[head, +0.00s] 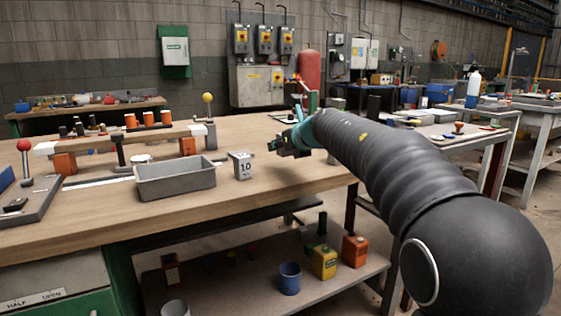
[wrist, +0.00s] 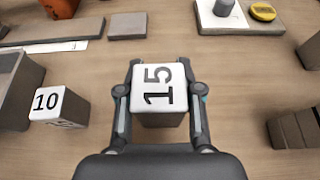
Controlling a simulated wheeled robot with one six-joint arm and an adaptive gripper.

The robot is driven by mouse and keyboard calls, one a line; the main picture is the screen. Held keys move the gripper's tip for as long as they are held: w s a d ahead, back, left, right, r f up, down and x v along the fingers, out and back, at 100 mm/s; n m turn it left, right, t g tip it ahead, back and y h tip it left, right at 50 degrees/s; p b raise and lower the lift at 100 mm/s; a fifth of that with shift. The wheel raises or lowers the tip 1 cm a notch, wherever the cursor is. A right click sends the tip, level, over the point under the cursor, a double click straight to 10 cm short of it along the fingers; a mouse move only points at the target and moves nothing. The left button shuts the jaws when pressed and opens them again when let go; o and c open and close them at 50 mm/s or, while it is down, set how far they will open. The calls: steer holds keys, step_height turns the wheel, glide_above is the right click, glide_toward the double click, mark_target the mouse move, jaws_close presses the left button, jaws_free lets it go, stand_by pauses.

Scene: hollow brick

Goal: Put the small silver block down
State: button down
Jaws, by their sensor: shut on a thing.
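A block with a pale silver-white top marked 15 (wrist: 158,92) sits between the two fingers of my gripper (wrist: 160,84) in the wrist view. The fingers are shut on its two sides, and its darker front side shows below the top. In the head view my gripper (head: 291,143) is over the right part of the wooden bench (head: 240,208). There the held block cannot be made out clearly from the dark fingers. I cannot tell whether its underside touches the bench.
A similar block marked 10 (wrist: 58,106) stands on the left, beside a grey open tray (head: 175,181). A dark grooved block (wrist: 296,128) lies to the right. A flat grey plate (wrist: 127,25) and a board (wrist: 240,22) with a yellow disc lie beyond. Bare wood surrounds the gripper.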

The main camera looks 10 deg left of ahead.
mark_target(281, 168)
steer(key=shift+w+a+f+b, duration=0.1)
steer(key=shift+f+b, duration=0.95)
steer(key=shift+f, duration=1)
steer(key=c, duration=0.8)
jaws_free()
steer(key=shift+f, duration=0.15)
steer(key=shift+o, duration=0.2)
steer(key=shift+r, duration=0.25)
steer(key=v, duration=1.2)
steer(key=shift+f, duration=0.15)
